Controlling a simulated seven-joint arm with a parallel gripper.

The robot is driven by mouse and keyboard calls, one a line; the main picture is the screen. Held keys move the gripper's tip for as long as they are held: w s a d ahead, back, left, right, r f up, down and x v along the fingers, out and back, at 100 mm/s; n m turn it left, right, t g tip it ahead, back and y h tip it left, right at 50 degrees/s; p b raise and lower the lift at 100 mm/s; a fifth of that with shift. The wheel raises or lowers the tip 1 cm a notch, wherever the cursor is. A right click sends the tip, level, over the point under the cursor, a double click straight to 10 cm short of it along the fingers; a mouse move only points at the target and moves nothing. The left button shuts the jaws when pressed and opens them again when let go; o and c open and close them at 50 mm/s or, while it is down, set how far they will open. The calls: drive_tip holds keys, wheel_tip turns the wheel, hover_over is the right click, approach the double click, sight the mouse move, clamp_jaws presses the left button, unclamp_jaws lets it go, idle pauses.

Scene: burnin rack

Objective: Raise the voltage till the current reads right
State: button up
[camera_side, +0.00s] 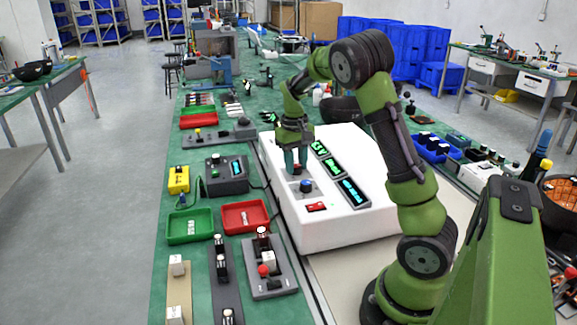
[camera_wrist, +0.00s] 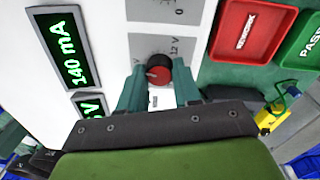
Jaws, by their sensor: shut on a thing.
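The white bench supply (camera_side: 350,222) stands in the middle of the side view, with several lit displays on top. My gripper (camera_side: 296,169) points down at its left part. In the wrist view, the red-faced voltage knob (camera_wrist: 155,73) sits beside a scale marked 12 V. My gripper (camera_wrist: 157,80) is shut on this knob, one teal finger on each side. The current display (camera_wrist: 65,47) reads 140 mA. The voltage display (camera_wrist: 91,107) is partly hidden; only its end, with a V, shows. A blue knob (camera_side: 305,186) and a red switch (camera_side: 316,207) are nearer the front.
A red REWORK tray (camera_wrist: 248,30) and a green PASS tray (camera_wrist: 303,45) lie beside the supply. A dark meter box (camera_side: 226,173), a yellow block (camera_side: 179,180) and jigs crowd the green bench left of it. Blue bins (camera_side: 432,147) stand right.

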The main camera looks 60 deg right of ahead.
drive_tip(key=shift+m, duration=2.8)
drive_tip(key=o, duration=1.1)
drive_tip(key=shift+c, duration=0.2)
wheel_tip(320, 180, up, 17)
drive_tip(key=shift+w+a, duration=0.2)
drive_tip(key=shift+w, duration=0.2)
drive_tip(key=shift+f, duration=0.1)
